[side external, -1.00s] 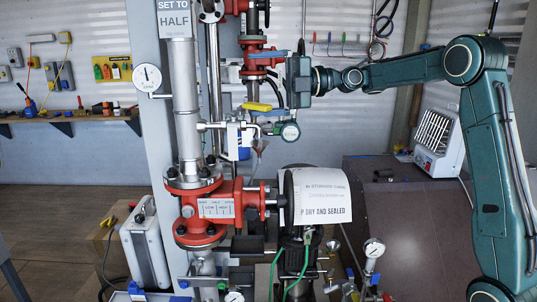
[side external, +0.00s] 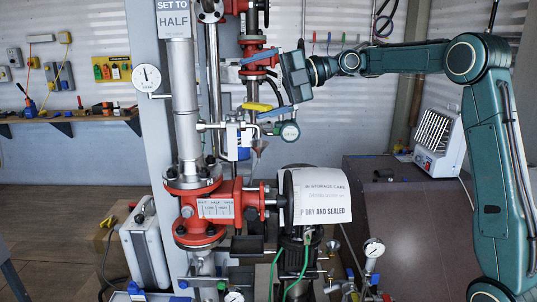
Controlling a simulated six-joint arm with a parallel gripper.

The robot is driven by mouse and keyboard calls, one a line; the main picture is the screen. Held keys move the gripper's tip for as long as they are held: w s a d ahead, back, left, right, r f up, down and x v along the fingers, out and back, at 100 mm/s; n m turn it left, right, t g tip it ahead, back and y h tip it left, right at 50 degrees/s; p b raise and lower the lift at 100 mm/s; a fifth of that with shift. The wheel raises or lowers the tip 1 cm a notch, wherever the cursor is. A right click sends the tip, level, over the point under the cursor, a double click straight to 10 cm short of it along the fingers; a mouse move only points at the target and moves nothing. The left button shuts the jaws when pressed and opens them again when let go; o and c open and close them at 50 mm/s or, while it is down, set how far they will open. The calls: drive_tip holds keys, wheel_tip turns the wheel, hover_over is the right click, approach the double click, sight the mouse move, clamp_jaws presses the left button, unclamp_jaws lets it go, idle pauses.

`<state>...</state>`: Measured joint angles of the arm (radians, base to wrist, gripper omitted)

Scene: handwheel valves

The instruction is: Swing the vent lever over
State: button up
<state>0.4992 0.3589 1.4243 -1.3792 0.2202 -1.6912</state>
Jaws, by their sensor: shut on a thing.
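A lever with a yellow grip (side external: 257,106) sticks out to the left, in front of the vertical pipe below a red flanged fitting (side external: 258,58). My gripper (side external: 264,86) reaches in from the right, tilted, with one blue finger above and the other just below the yellow grip. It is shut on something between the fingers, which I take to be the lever. The exact contact is small and partly hidden by the fingers and pipework.
A round gauge (side external: 289,131) hangs close below my gripper. A red valve body (side external: 213,211) with a label plate stands lower left. A paper sign (side external: 320,196) covers a dark wheel or cover below. A grey post (side external: 150,120) stands left. Clear air lies to the right, below my arm.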

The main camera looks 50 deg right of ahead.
drive_tip(key=w+a+r+m+t+h, duration=0.1)
drive_tip(key=a+r+m+t, duration=0.1)
drive_tip(key=a, duration=0.4)
drive_tip(key=w+a+r+m+t+h, duration=0.1)
drive_tip(key=a+r+m+t, duration=0.1)
drive_tip(key=a, duration=0.4)
drive_tip(key=shift+w+a+r+t+h, duration=0.25)
drive_tip(key=shift+r+t+h, duration=0.2)
drive_tip(key=shift+r, duration=0.4)
drive_tip(key=shift+s+a+f+m+t+h, duration=0.2)
drive_tip(key=shift+s+a+m+t+h, duration=0.15)
drive_tip(key=shift+s+a+m+h, duration=0.2)
drive_tip(key=shift+s+a+f+m+t+h, duration=0.2)
drive_tip(key=shift+s+a+m+t+h, duration=0.15)
drive_tip(key=shift+h, duration=0.25)
clamp_jaws()
drive_tip(key=s+d+m+t+h, duration=0.1)
drive_tip(key=s+d+m+h, duration=0.2)
drive_tip(key=s, duration=0.4)
drive_tip(key=s+d+m+t+h, duration=0.25)
drive_tip(key=s+h, duration=0.25)
drive_tip(key=s, duration=0.3)
wheel_tip(320, 180, down, 9)
drive_tip(key=shift+w+n+g, duration=0.3)
drive_tip(key=shift+n+g, duration=0.05)
drive_tip(key=shift+g, duration=0.05)
